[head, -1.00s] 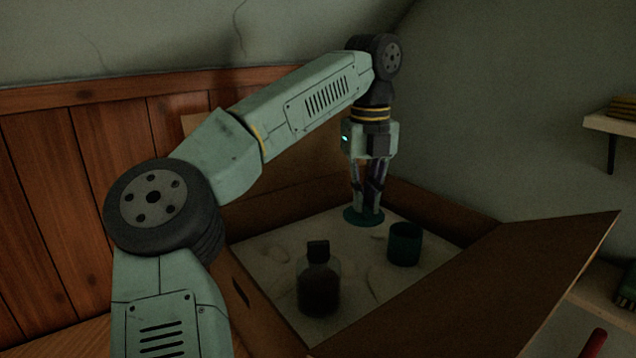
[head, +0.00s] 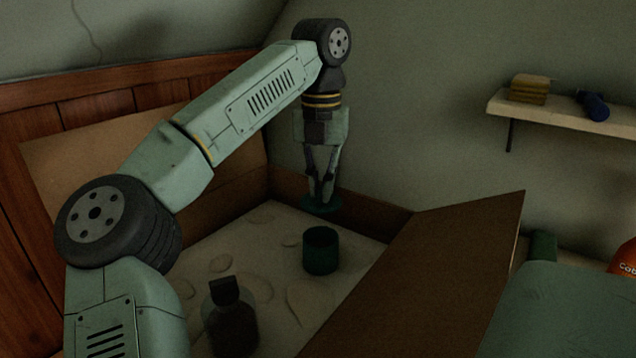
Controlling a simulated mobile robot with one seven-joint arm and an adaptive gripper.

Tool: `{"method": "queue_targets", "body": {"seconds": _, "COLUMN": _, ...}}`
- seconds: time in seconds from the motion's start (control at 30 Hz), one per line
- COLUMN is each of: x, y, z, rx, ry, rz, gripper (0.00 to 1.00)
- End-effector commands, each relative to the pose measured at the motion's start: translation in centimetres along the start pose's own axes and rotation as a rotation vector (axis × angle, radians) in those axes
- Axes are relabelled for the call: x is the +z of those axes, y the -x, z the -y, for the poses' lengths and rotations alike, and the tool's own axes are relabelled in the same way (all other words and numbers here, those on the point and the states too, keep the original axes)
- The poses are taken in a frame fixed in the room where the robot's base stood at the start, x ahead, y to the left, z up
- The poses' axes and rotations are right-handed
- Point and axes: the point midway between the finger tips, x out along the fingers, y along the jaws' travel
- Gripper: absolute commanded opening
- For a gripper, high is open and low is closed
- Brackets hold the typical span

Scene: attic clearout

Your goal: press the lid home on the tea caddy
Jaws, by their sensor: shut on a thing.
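The tea caddy (head: 320,256) is a dark green, open-topped round tin standing upright on the pale bottom of a cardboard box. My gripper (head: 321,199) points straight down and is shut on the round green lid (head: 318,207). The lid looks about level and apart from the caddy, with a strip of the box showing between them. In the picture it is directly above the caddy's mouth; I cannot tell how much of that gap is height and how much is distance behind the caddy. The fingertips' grip on top of the lid is small and dark.
A dark, capped bottle (head: 231,322) stands in the box, nearer than the caddy. Pale crumpled pieces lie around. A raised cardboard flap (head: 440,270) slopes up at the right, another (head: 90,165) at the left. A wall shelf (head: 555,114) holds a yellowish block and a blue thing.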

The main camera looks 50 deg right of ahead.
Motion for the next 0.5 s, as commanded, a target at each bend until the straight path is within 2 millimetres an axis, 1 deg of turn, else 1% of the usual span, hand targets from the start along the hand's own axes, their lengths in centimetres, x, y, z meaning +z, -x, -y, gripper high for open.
{"method": "queue_targets", "body": {"seconds": 0.07, "x": -0.1, "y": -0.1, "z": 0.0, "rx": 0.000, "ry": -0.001, "rz": 0.000, "gripper": 0.00}}
{"method": "queue_targets", "body": {"seconds": 0.27, "x": -0.1, "y": -1.1, "z": 0.0, "rx": 0.000, "ry": 0.000, "rz": -0.001, "gripper": 0.00}}
{"method": "queue_targets", "body": {"seconds": 0.5, "x": -0.1, "y": -3.3, "z": -0.1, "rx": 0.000, "ry": 0.000, "rz": 0.000, "gripper": 0.00}}
